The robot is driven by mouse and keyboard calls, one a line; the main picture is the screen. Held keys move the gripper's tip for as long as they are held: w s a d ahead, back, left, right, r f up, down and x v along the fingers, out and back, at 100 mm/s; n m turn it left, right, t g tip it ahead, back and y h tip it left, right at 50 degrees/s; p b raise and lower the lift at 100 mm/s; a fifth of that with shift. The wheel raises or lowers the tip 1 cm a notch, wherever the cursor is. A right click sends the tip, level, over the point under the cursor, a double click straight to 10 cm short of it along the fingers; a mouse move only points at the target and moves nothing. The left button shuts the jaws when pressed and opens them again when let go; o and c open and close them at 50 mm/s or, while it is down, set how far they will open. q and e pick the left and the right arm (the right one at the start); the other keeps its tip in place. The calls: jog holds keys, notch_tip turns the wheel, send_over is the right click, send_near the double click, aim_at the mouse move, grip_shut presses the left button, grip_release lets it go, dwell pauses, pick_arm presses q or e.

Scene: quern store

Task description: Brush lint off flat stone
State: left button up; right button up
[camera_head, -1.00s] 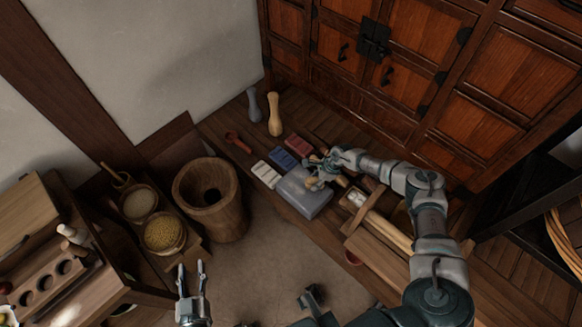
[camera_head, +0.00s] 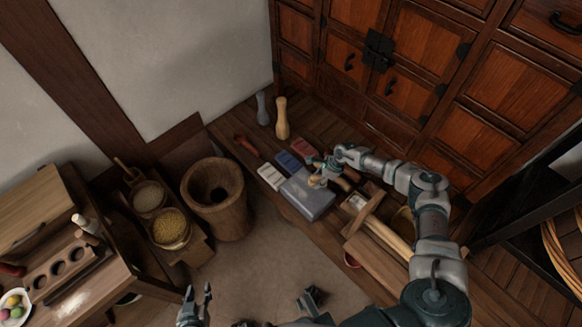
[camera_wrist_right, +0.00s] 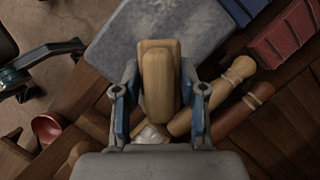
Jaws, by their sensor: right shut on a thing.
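The flat stone (camera_head: 306,200) is a grey rectangular block on the low wooden platform. It also shows at the top of the right wrist view (camera_wrist_right: 128,38). My right gripper (camera_head: 318,181) is over the stone's far right part. In the right wrist view its fingers are shut on a pale wooden brush (camera_wrist_right: 159,75), which covers part of the stone. The brush's underside is hidden, so I cannot tell whether it touches the stone. I cannot make out any lint. My left gripper (camera_head: 198,296) is at the bottom, fingers apart and empty, away from the stone.
White (camera_head: 271,176), blue (camera_head: 288,161) and red (camera_head: 305,147) blocks lie close behind the stone. A wooden tray with a handle (camera_head: 377,228) stands to its right. Wooden pestle-like tools (camera_head: 282,120) stand farther back. A wooden mortar (camera_head: 218,205) stands left on open floor.

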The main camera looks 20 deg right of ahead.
aim_at(318, 176)
jog(key=shift+a+r+p, duration=0.3)
jog(key=shift+r+p, duration=0.05)
jog(key=shift+r, duration=0.4)
jog(key=shift+d+r, duration=0.1)
jog(key=shift+r, duration=0.2)
jog(key=shift+d+r+p, duration=0.25)
jog(key=shift+r+p, duration=0.05)
jog(key=shift+p, duration=0.15)
jog(key=shift+a+r, duration=0.1)
jog(key=shift+r, duration=0.1)
pick_arm(q)
jog(key=s+a+f+g+y, duration=0.1)
jog(key=s+a+f+g, duration=0.1)
jog(key=s, duration=0.4)
jog(key=shift+s+a+f+g, duration=0.15)
jog(key=shift+a+f+g, duration=0.15)
jog(key=shift+g, duration=0.6)
pick_arm(e)
jog(key=shift+a, duration=0.2)
pick_arm(q)
jog(key=shift+d, duration=0.15)
pick_arm(e)
jog(key=shift+d, duration=0.1)
